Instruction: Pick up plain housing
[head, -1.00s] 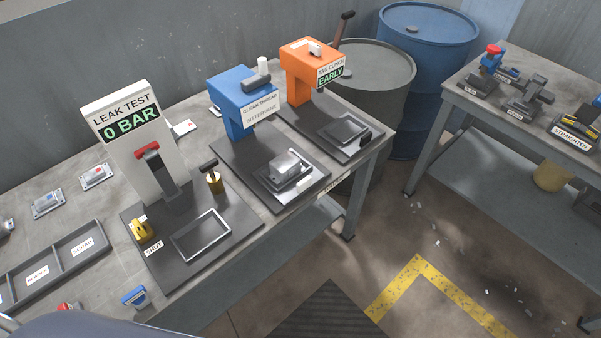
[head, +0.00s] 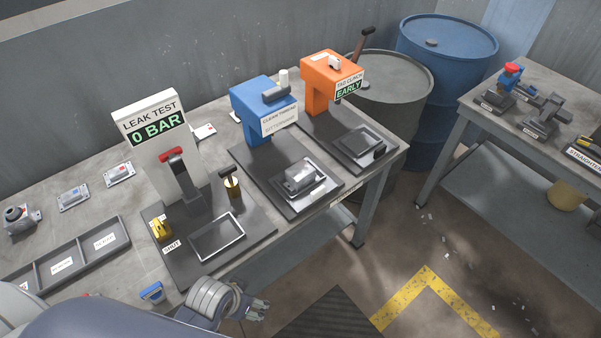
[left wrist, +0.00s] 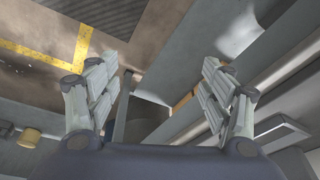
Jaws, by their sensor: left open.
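A grey block-shaped housing (head: 301,178) sits in the nest of the blue clean-thread station (head: 264,108). Another grey housing with a round opening (head: 18,217) stands on the table at the far left. Two flatter grey pieces with labels, one (head: 73,197) and a second (head: 119,174), lie behind the divided tray. I cannot tell which one is the plain housing. My left gripper (head: 259,310) is open and empty, low in front of the table's front edge and apart from every housing. In the left wrist view, nothing is between its fingers (left wrist: 158,70). My right gripper is out of view.
The leak test station (head: 152,120) has an empty frame (head: 217,238), a yellow part and a brass part. An orange station (head: 331,75) stands further right. The divided tray (head: 84,256) is at left. Drums stand behind; the floor in front is open.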

